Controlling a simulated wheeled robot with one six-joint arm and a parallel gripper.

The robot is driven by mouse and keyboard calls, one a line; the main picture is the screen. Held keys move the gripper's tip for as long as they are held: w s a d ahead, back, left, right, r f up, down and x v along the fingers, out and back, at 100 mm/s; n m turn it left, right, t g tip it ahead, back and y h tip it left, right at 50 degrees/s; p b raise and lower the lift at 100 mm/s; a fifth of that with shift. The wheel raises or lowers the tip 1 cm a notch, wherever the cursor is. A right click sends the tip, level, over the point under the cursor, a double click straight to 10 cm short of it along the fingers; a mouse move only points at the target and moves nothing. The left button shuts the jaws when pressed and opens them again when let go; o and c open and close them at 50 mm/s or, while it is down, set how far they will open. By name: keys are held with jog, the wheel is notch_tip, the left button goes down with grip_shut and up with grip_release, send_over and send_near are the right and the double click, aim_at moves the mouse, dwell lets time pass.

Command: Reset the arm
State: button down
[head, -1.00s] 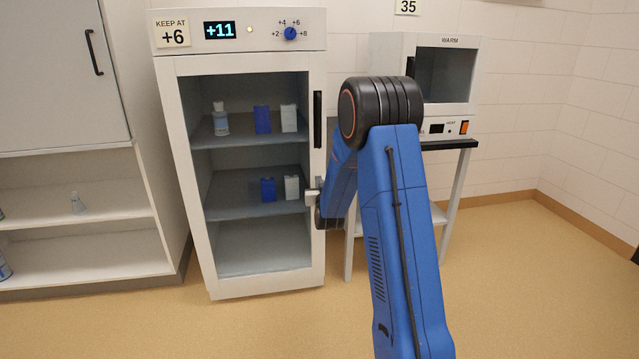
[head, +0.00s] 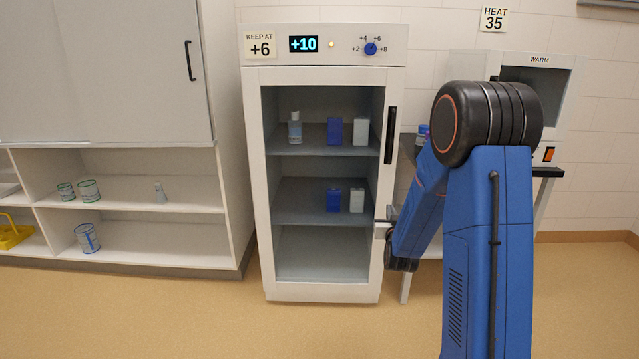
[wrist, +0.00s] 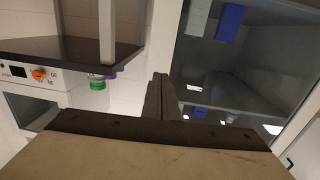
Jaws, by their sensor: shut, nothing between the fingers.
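My blue arm reaches forward on the right of the head view. My gripper (head: 383,229) shows as a small pale tip in front of the lower right edge of the fridge door, below the dark handle (head: 390,135). I cannot tell whether it touches the door. In the wrist view the fingers of my gripper (wrist: 161,96) are together and empty. The fridge (head: 325,75) has a glass front that looks shut. Its display (head: 303,44) reads +10, and its label (head: 260,45) says keep at +6. A blue dial (head: 370,48) sits beside the display.
A bottle and several blue and white boxes stand on the fridge shelves. The warm cabinet (head: 568,85) stands on a table to the right, partly behind my arm. A shelf unit (head: 150,226) with small containers is on the left. The floor (head: 180,320) in front is clear.

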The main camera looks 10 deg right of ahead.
jog(key=s+a+r+n+g+y, duration=0.1)
jog(key=s+a+r+g+y, duration=0.25)
jog(key=s+a, duration=0.45)
jog(key=s+a+r+n+g+y, duration=0.15)
jog(key=s+a+r, duration=0.35)
jog(key=s, duration=0.5)
jog(key=s+a+f+g, duration=0.1)
jog(key=s+a+g, duration=0.2)
jog(key=s, duration=1.2)
jog(key=s+a+n+g+y, duration=0.1)
jog(key=s+a+g, duration=0.2)
jog(key=s, duration=1.2)
jog(key=shift+a+f+g, duration=0.15)
jog(key=shift+f+g, duration=0.25)
jog(key=shift+g, duration=0.2)
